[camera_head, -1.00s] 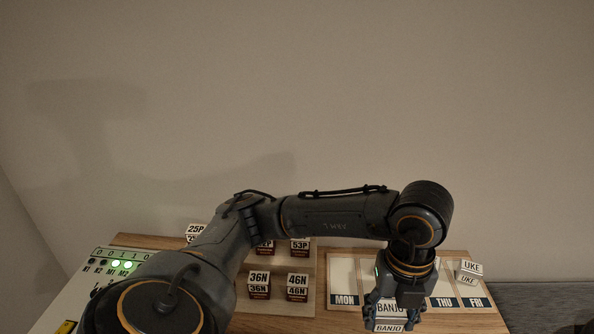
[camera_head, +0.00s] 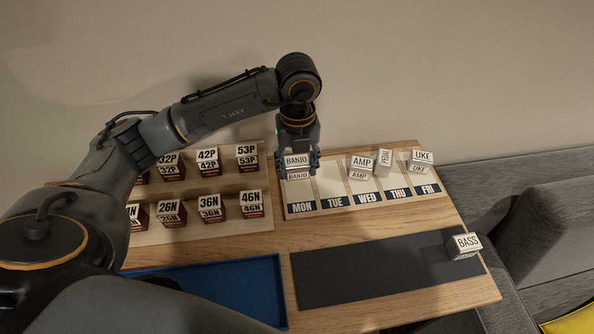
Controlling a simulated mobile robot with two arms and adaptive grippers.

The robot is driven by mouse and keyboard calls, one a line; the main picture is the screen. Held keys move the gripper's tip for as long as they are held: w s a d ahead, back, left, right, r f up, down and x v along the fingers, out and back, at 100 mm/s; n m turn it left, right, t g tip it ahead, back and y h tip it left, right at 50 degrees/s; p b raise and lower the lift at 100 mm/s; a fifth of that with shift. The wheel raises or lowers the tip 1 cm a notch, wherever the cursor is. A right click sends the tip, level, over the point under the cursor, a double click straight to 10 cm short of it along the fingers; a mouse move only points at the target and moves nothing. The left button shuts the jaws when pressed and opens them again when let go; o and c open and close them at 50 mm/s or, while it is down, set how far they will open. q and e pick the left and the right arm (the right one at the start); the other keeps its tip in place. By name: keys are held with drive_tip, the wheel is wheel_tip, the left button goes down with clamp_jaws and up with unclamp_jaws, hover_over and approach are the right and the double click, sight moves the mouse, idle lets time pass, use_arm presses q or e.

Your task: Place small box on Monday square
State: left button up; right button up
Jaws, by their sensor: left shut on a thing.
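My left gripper (camera_head: 298,168) is shut on the small white box labelled BANJO (camera_head: 297,161). It holds the box over the upper part of the Monday column of the day board. The Monday square (camera_head: 302,194) is a pale panel above the dark MON label (camera_head: 302,208), at the board's left end. The gripper fingers flank the box on both sides. I cannot tell whether the box touches the board. My right gripper is not in view.
The AMP box (camera_head: 361,163), PEDAL box (camera_head: 384,158) and UKE box (camera_head: 422,157) stand on the board to the right. The BASS box (camera_head: 465,244) is on the dark mat (camera_head: 370,272). Several numbered boxes stand left on a wooden rack (camera_head: 190,233). A blue tray (camera_head: 225,283) lies in front.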

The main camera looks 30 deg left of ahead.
use_arm(q)
drive_tip(key=shift+w+a+f, duration=0.2)
drive_tip(key=shift+w+f, duration=0.25)
drive_tip(key=shift+f, duration=0.15)
drive_tip(key=shift+w+a+f, duration=0.15)
drive_tip(key=shift+w+f, duration=0.25)
drive_tip(key=shift+f, duration=0.1)
drive_tip(key=f, duration=0.1)
drive_tip(key=f+p, duration=0.1)
drive_tip(key=f, duration=0.1)
drive_tip(key=shift+w+a+f, duration=0.2)
drive_tip(key=shift+w+f, duration=0.05)
drive_tip(key=shift+f, duration=0.1)
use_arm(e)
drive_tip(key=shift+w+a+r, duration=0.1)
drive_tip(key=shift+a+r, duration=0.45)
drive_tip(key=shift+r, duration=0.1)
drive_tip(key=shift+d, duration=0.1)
use_arm(q)
drive_tip(key=shift+f, duration=0.2)
drive_tip(key=o, duration=1.2)
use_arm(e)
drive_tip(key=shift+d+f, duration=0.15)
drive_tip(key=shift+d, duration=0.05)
use_arm(q)
drive_tip(key=shift+r, duration=0.1)
